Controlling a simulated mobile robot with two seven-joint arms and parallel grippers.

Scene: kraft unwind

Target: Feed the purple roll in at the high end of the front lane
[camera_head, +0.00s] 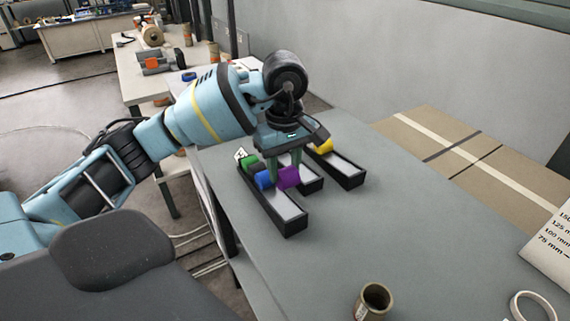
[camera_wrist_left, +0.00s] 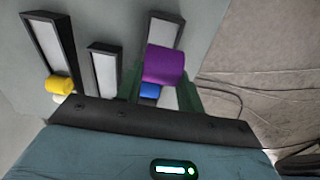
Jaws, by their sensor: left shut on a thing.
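The purple roll (camera_head: 289,178) is between the fingertips of my left gripper (camera_head: 286,170). In the left wrist view the purple roll (camera_wrist_left: 163,66) shows large between the green fingers (camera_wrist_left: 160,88). It is over or beside the lane nearest my body (camera_head: 284,222), a black-walled tray with a pale bed; I cannot tell whether it touches. A green roll (camera_head: 248,163) and a blue roll (camera_head: 264,180) lie in that lane's far part. The blue roll (camera_wrist_left: 150,91) is partly hidden in the wrist view. My right gripper is not in view.
A shorter middle lane (camera_head: 313,186) looks empty where it shows. The right lane (camera_head: 350,180) holds a yellow roll (camera_head: 324,146) at its far end. A brown tube (camera_head: 373,301) and a white ring (camera_head: 532,308) are at the table's near side. The grey table (camera_head: 400,220) between is clear.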

